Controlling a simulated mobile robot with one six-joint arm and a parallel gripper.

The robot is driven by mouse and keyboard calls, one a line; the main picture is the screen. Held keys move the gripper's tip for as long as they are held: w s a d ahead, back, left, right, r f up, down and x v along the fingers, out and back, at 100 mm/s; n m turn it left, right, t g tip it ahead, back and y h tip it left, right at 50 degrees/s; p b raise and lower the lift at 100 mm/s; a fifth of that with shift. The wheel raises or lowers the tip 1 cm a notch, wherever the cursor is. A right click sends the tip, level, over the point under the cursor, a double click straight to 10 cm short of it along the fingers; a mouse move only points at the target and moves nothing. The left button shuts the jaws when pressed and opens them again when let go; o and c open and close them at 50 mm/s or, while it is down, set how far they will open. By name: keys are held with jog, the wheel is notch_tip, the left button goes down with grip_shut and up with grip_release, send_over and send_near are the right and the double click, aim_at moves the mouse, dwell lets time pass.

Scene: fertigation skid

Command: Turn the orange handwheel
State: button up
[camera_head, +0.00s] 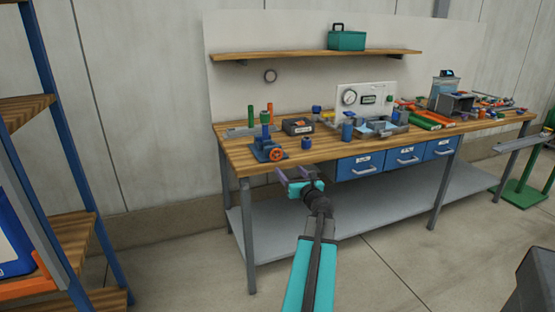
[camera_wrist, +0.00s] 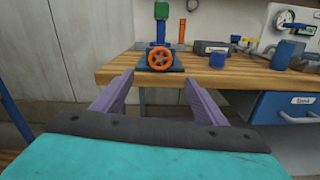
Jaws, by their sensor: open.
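The orange handwheel (camera_head: 276,154) is a small spoked wheel on the front of a blue valve stand (camera_head: 263,146), near the left front edge of the workbench. In the wrist view the handwheel (camera_wrist: 160,59) faces me, upright, just above the bench edge. My gripper (camera_head: 283,183) is in front of the bench edge, apart from the wheel and lower than it. In the wrist view its two purple fingers (camera_wrist: 158,85) are spread wide with nothing between them, and the wheel appears beyond the gap.
The wooden bench top (camera_head: 236,158) carries a dark box (camera_head: 298,126), a small blue block (camera_head: 306,143), a blue cylinder (camera_head: 347,131) and a gauge panel (camera_head: 365,101) right of the wheel. Blue drawers (camera_head: 360,166) hang below. A shelving rack (camera_head: 50,120) stands left.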

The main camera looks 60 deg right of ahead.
aim_at(276, 156)
jog(key=shift+p+x, duration=0.45)
jog(key=shift+x, duration=6.35)
jog(key=shift+a, duration=0.1)
jog(key=shift+c, duration=0.2)
jog(key=c, duration=1)
